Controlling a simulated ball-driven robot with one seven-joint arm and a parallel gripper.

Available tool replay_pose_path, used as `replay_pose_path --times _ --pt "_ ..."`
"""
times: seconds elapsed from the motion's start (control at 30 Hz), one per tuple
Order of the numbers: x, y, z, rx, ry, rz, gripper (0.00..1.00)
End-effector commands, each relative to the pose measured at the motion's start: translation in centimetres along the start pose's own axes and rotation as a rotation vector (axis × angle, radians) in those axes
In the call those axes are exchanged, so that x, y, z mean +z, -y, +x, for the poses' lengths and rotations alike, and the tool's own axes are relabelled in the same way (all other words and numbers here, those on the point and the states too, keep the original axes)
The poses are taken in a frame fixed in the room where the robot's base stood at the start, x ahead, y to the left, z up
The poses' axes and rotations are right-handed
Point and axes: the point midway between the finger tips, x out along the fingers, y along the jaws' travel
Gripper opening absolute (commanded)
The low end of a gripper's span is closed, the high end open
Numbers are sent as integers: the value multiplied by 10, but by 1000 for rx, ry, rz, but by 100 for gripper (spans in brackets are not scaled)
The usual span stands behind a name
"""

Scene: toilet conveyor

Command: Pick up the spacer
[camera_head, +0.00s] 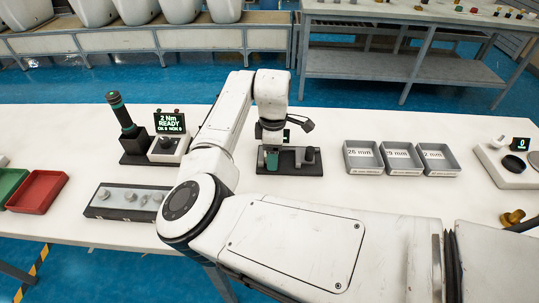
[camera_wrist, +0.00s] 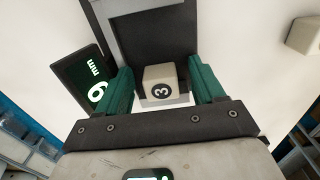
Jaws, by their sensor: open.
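In the wrist view, a small pale block marked 3 (camera_wrist: 160,84), which looks like the spacer, sits in front of a dark fixture (camera_wrist: 152,38). My gripper (camera_wrist: 161,72) is open, with one green finger on each side of the block. In the head view my gripper (camera_head: 271,160) is low at the left part of the dark fixture (camera_head: 300,170). There the block is hidden by my arm and gripper.
A display reading 6 mm (camera_wrist: 84,82) stands left of the gripper. Three grey bins (camera_head: 400,172) with mm labels are to the right. A torque station (camera_head: 168,150), a grey parts tray (camera_head: 105,212) and a red bin (camera_head: 38,207) are to the left. Open white table lies behind.

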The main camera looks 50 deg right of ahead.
Motion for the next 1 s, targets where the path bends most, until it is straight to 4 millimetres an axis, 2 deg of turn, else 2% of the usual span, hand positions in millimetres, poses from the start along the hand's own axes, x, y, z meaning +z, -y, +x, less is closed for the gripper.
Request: replay_pose_path --times 0.17,0.77,1.0 --pt "0 0 0 0 0 0 67" --pt "0 0 0 0 1 1 10" --pt "0 0 -3 1 1 1 8"
